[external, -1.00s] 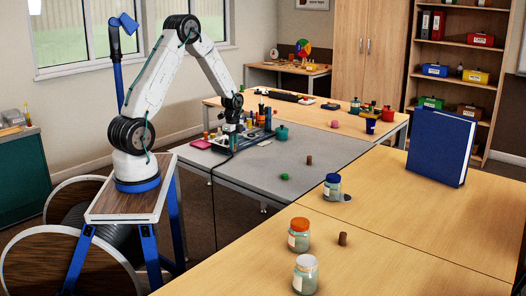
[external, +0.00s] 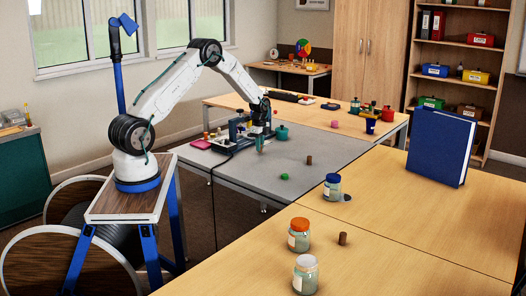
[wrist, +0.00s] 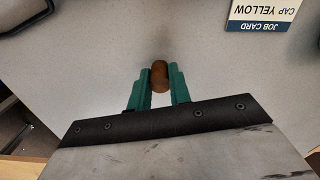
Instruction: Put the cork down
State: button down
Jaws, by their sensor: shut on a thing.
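My gripper (external: 260,146) is over the grey table (external: 290,145), just right of the tray of small things. In the wrist view its green fingers (wrist: 160,84) are shut on a brown cork (wrist: 160,72), one finger on each side. The grey table top shows all around the cork. I cannot tell how far the cork is above the table. In the external view this cork is too small or hidden to make out. Another brown cork (external: 309,160) stands on the grey table, and one more (external: 343,239) stands on the near wooden table.
A green lump (external: 284,177) and a teal pot (external: 281,133) are on the grey table. A job card (wrist: 263,14) reads CAP YELLOW. Jars with a blue lid (external: 332,186), an orange lid (external: 299,235) and a white lid (external: 305,274) stand nearer. Grey table is clear between.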

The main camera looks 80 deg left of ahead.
jog(key=shift+f, duration=0.4)
jog(key=shift+f, duration=0.15)
jog(key=c, duration=1.3)
grip_release()
notch_tip(320, 180, up, 12)
jog(key=s+d+r+n, duration=0.1)
jog(key=s+d+r, duration=0.2)
jog(key=d+r, duration=0.9)
jog(key=s+d+r+n, duration=0.2)
jog(key=d+r, duration=0.6)
jog(key=d, duration=0.8)
jog(key=s+d+r+n+t, duration=0.15)
jog(key=s+d+r, duration=0.25)
jog(key=s+d, duration=0.95)
jog(key=s+d+f+n, duration=0.2)
jog(key=s+d, duration=0.4)
jog(key=s, duration=0.6)
jog(key=shift+d+f, duration=0.3)
jog(key=shift+f, duration=0.2)
